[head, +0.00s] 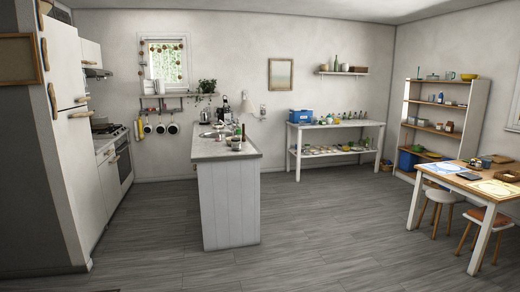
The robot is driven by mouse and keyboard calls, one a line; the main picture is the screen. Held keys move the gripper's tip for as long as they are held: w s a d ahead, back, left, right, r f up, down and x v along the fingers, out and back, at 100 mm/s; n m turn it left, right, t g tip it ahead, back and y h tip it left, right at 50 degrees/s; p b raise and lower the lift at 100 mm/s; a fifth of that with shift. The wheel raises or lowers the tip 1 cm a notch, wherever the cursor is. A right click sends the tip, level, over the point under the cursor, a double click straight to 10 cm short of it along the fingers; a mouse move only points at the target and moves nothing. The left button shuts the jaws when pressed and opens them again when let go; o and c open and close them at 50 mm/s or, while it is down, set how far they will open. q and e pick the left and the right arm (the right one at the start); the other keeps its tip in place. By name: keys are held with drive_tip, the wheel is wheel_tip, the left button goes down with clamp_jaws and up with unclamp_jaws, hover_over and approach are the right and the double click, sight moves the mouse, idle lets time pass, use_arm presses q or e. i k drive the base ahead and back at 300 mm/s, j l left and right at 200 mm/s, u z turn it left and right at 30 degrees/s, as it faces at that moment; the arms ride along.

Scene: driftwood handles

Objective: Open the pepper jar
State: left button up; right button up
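I cannot pick out a pepper jar; the small containers in the head view are too far off to tell apart. Small bottles and jars (352,116) stand on the white two-tier table (297,140) at the back wall. More small jars (446,127) stand on the tall open shelf (478,112) at the right. Several items also stand on the kitchen island (229,200), near its sink. Neither of my grippers is in view.
The island stands left of centre. A white fridge (66,60) and a stove (119,150) line the left wall. A table (450,181) with stools (445,198) is at the right. The grey floor (335,230) between island and table is clear.

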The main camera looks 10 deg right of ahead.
sight(235, 146)
drive_tip(key=i+z, duration=0.35)
drive_tip(key=i, duration=3.55)
